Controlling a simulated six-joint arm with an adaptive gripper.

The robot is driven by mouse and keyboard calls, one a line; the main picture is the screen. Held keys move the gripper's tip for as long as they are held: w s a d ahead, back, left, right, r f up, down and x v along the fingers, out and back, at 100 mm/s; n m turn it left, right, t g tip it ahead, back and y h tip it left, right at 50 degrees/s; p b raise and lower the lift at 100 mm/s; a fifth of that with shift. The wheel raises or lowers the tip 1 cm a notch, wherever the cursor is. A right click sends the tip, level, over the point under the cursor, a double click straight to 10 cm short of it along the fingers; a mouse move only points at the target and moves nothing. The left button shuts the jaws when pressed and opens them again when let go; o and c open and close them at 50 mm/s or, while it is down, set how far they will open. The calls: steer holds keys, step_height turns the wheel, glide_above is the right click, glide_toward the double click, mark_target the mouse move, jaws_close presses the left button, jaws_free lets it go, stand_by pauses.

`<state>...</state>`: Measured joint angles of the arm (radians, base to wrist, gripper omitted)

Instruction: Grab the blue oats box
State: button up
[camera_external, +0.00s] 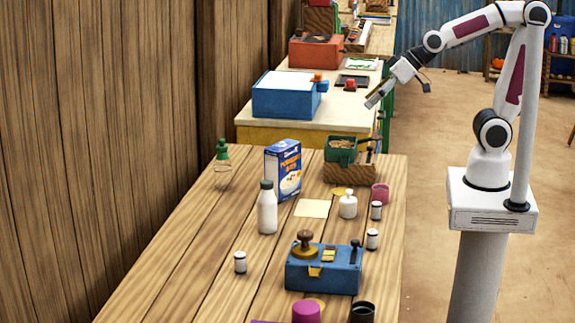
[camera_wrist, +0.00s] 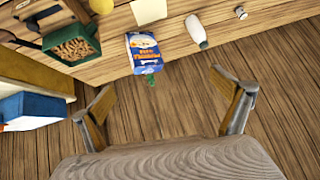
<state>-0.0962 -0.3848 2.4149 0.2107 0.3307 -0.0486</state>
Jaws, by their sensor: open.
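The blue oats box (camera_external: 283,170) stands upright on the wooden table, towards its far left part, in the external view. It also shows in the wrist view (camera_wrist: 144,53), above the middle, beyond the fingertips. My gripper (camera_external: 397,89) is raised in the air above the far right side of the table, well apart from the box. In the wrist view my gripper (camera_wrist: 168,104) has its two fingers spread wide with nothing between them.
A white bottle (camera_external: 267,208) stands close in front of the box, and a green-capped bottle (camera_external: 222,165) stands to its left. A green tray (camera_external: 341,150) on a wooden block is to its right. A blue device (camera_external: 323,271) sits nearer the front.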

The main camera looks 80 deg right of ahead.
steer(key=w+a+m+t, duration=0.1)
steer(key=w+a+t, duration=0.1)
steer(key=w, duration=0.8)
steer(key=m+t+h, duration=0.4)
steer(key=t+h, duration=0.1)
steer(key=h, duration=0.3)
glide_above(291, 147)
steer(key=f, duration=0.7)
steer(key=a+f, duration=0.1)
steer(key=f, duration=0.2)
steer(key=shift+w+f, duration=0.25)
steer(key=shift+f, duration=0.1)
steer(key=shift+s+d+f+t+h, duration=0.3)
steer(key=shift+d+f+h, duration=0.1)
steer(key=shift+f+h, duration=0.35)
steer(key=shift+f, duration=0.1)
steer(key=shift+f, duration=1.05)
